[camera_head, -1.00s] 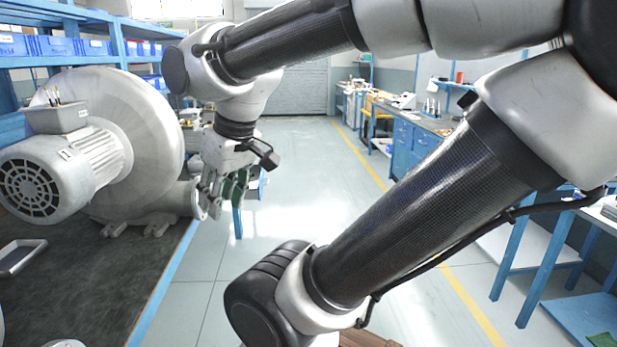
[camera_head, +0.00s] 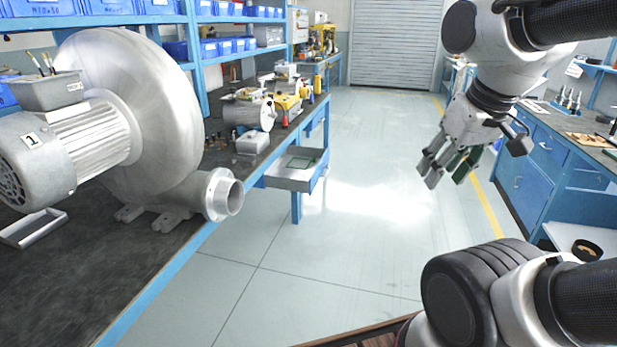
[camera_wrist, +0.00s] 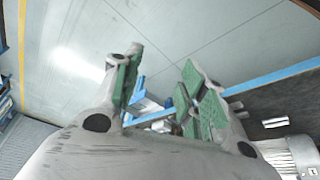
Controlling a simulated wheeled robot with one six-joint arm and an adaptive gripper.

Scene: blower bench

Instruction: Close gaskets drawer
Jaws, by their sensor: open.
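An open grey drawer (camera_head: 289,183) sticks out from under the edge of the long bench, left of centre in the head view. A thin green-edged flat item lies in it; no label is readable. My gripper (camera_head: 447,172) is open and empty, in the air over the floor, well to the right of the drawer and apart from it. In the wrist view, the green-padded fingers (camera_wrist: 160,88) stand apart. Blue and white parts show between them, but I cannot tell whether the drawer is among them.
A large grey blower (camera_head: 150,100) stands on the dark bench (camera_head: 120,265) at left. Small machines (camera_head: 250,110) stand farther along it. A blue workbench (camera_head: 535,170) is at right. The floor aisle (camera_head: 340,230) between is clear.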

